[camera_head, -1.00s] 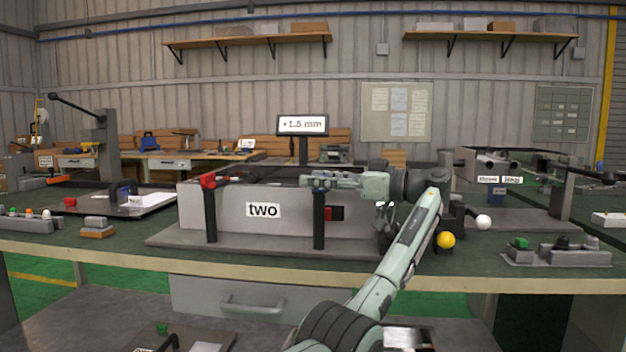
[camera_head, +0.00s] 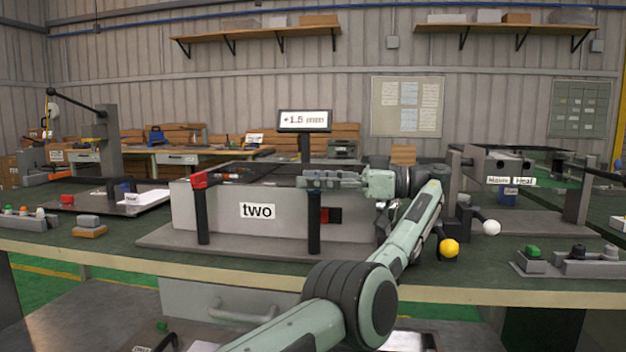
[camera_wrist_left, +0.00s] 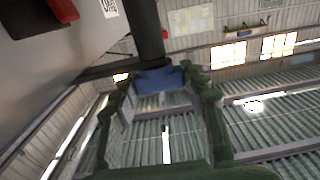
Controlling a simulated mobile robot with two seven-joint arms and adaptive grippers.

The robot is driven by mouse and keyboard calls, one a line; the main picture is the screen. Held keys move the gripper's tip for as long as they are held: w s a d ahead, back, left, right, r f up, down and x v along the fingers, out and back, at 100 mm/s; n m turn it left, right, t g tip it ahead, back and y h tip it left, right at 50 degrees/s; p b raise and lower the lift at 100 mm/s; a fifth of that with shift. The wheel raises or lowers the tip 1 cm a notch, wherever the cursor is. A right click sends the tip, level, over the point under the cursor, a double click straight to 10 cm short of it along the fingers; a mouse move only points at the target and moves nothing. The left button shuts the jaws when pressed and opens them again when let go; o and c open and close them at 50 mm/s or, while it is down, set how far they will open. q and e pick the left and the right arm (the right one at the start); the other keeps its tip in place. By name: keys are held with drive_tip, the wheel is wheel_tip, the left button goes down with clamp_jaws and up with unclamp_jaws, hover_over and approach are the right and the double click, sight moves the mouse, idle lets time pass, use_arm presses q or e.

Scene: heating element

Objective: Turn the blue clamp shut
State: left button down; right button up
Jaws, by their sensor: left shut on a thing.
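The blue clamp (camera_head: 315,192) sits on top of the right-hand black post at the front of the grey box labelled "two". Only a sliver of its blue shows in the head view, under my left gripper (camera_head: 304,180). In the left wrist view the blue clamp (camera_wrist_left: 158,79) lies between the fingertips of my left gripper (camera_wrist_left: 160,84), joined to the dark post. My left gripper is shut on it and lies roughly level, reaching in from the right side of the box. My right gripper is not in view.
A red clamp (camera_head: 205,178) tops the left black post. A display reading about +1.5 (camera_head: 304,121) stands behind the box. A yellow ball knob (camera_head: 449,248) and a white ball knob (camera_head: 491,228) lie right of my arm. A green-button block (camera_head: 533,258) is farther right.

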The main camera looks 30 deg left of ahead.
use_arm(q)
drive_tip(key=c, duration=0.8)
unclamp_jaws()
